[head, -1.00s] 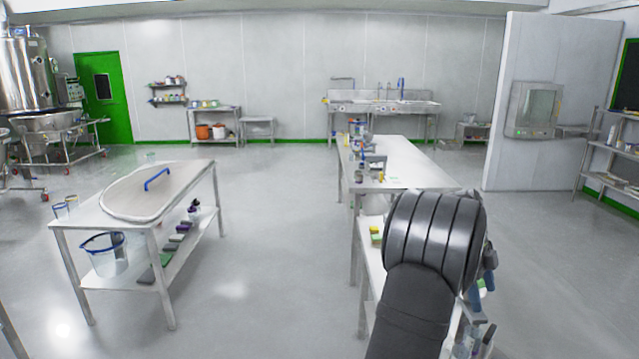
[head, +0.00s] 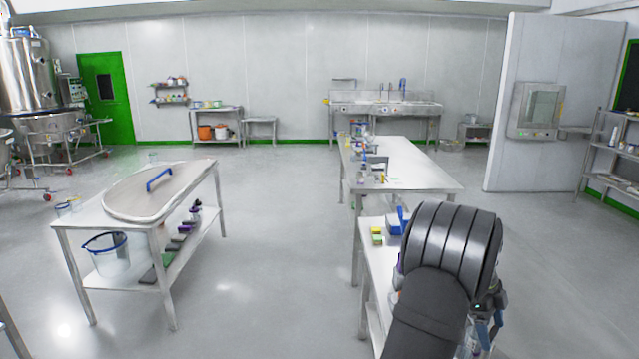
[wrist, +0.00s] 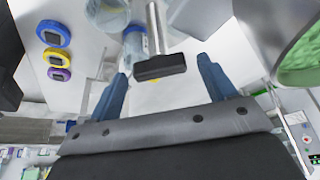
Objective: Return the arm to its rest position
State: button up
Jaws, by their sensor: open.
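My gripper (wrist: 165,85) shows in the wrist view with its two blue fingers spread apart and nothing between them. A dark block on a metal bar (wrist: 160,65) lies beyond the fingers; I cannot tell how far below. In the head view my arm covers the right part of the near bench, and my gripper is mostly hidden behind it, with a blue finger-like part (head: 484,335) showing at lower right.
Several round timers (wrist: 55,55) in blue, yellow and purple sit on a white surface. A green-lined bowl (wrist: 300,50) is at right. The near bench (head: 375,265) holds yellow-green blocks (head: 377,236). Left stands a steel table (head: 190,190) with a lid; open floor lies between.

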jog(key=v, duration=1.7)
jog(key=x, duration=1.7)
jog(key=shift+s+f, duration=0.1)
jog(key=shift+f, duration=0.1)
jog(key=shift+r+n, duration=0.2)
jog(key=shift+n, duration=0.4)
jog(key=shift+a+n+t+h, duration=0.1)
jog(key=shift+n+t+h, duration=0.5)
jog(key=shift+n, duration=1.1)
